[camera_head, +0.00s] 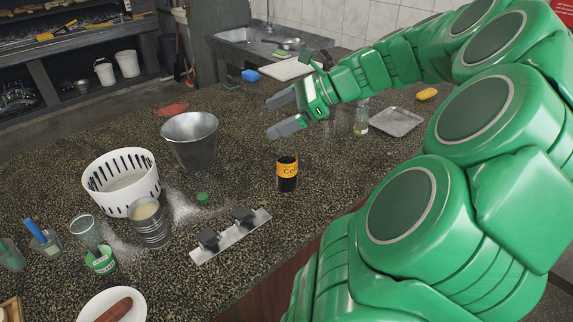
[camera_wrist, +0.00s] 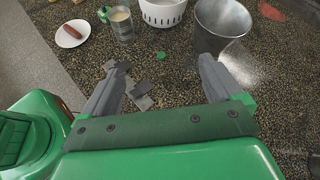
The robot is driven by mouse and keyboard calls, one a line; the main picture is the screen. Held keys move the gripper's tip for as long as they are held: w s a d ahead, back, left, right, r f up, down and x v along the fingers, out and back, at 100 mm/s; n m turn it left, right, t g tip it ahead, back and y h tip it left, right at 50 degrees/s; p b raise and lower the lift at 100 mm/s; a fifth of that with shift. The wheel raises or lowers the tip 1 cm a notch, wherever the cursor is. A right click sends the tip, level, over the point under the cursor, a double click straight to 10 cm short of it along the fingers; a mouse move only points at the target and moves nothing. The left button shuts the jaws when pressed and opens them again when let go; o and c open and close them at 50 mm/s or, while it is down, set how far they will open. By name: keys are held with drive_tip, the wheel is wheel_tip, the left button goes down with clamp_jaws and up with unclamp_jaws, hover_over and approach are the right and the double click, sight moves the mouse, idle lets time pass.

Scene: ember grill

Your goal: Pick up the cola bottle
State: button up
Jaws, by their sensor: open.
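The cola bottle (camera_head: 288,172) is dark with a yellow-orange label and stands upright on the speckled counter, near its front edge, in the head view. My gripper (camera_head: 272,118) is open and empty. It is above the counter, higher in the picture than the bottle and a little to its left, and apart from it. I cannot make out the bottle in the wrist view.
A small green object (camera_head: 202,198) lies between. A metal tray (camera_head: 396,121) is at right. Counter around the bottle is clear.

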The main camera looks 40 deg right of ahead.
drive_tip(key=s+d+m+t+h, duration=0.1)
drive_tip(key=d+m+t, duration=0.15)
drive_tip(key=d, duration=0.25)
drive_tip(key=s+d+m+t, duration=0.1)
drive_tip(key=d+m, duration=0.2)
drive_tip(key=d, duration=0.2)
approach(296, 162)
drive_tip(key=shift+n+g, duration=0.25)
drive_tip(key=x, duration=0.5)
drive_tip(key=shift+w, duration=0.2)
drive_tip(key=shift+w+f, duration=0.1)
drive_tip(key=shift+f, duration=0.1)
drive_tip(key=shift+w+a+f, duration=0.15)
drive_tip(key=shift+a, duration=0.05)
drive_tip(key=shift+w+d+x, duration=0.1)
drive_tip(key=shift+d+x, duration=0.05)
drive_tip(key=shift+x, duration=1.05)
drive_tip(key=shift+w+d+x, duration=0.1)
drive_tip(key=shift+d+x, duration=0.05)
drive_tip(key=shift+x, duration=1.05)
drive_tip(key=shift+w+d+x, duration=0.1)
drive_tip(key=shift+d+x, duration=0.05)
drive_tip(key=shift+x, duration=1)
drive_tip(key=c, duration=1.3)
